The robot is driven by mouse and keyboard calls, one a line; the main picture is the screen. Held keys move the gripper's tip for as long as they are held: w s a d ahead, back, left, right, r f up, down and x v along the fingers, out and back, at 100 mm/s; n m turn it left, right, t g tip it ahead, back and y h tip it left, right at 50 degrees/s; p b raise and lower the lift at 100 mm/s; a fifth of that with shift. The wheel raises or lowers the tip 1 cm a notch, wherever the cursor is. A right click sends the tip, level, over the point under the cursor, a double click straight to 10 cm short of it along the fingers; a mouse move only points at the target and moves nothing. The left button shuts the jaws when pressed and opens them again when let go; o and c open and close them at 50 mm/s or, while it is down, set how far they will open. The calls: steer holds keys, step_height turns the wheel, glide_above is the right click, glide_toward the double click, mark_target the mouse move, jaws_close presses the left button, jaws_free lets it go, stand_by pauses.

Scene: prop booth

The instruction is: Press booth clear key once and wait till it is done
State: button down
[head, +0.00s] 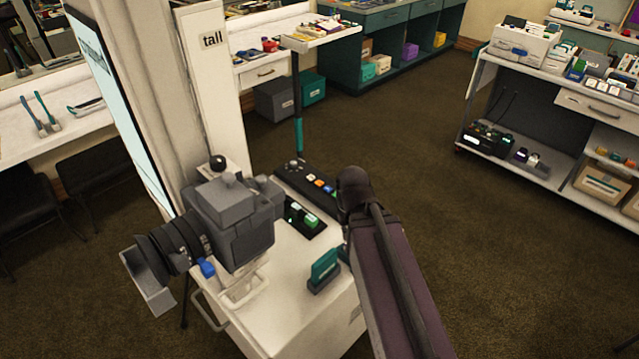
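A black key strip (298,178) with a knob and several small coloured keys lies on top of the white booth cabinet (285,290). In front of it is a smaller black key box (293,212) with green-lit keys. The key labels are too small to read, so I cannot tell which key is the clear key. My dark arm comes in from the lower right, and its upper end is just right of both key units, covering part of the cabinet top. My gripper's fingers do not show; they may be hidden behind the arm.
A grey camera (235,225) stands left of the keys, near a white column (212,100) marked "tall". A teal block (324,268) stands close to my arm. A small tray (318,38) on a post rises behind the keys. Brown carpet is clear toward the right-hand shelf cart (540,85).

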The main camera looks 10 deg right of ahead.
steer(key=shift+w, duration=0.1)
steer(key=r+t+h+b, duration=0.1)
steer(key=t+h+b, duration=0.4)
steer(key=t+h, duration=0.15)
glide_above(319, 184)
steer(key=shift+w+n, duration=0.1)
steer(key=shift+n, duration=0.2)
steer(key=shift+f, duration=0.1)
step_height(319, 184, down, 9)
steer(key=b, duration=0.8)
steer(key=shift+r, duration=0.2)
steer(key=shift+f+b, duration=0.15)
steer(key=shift+b, duration=0.2)
stand_by(0.9)
steer(key=shift+f+b, duration=0.25)
steer(key=shift+b, duration=0.05)
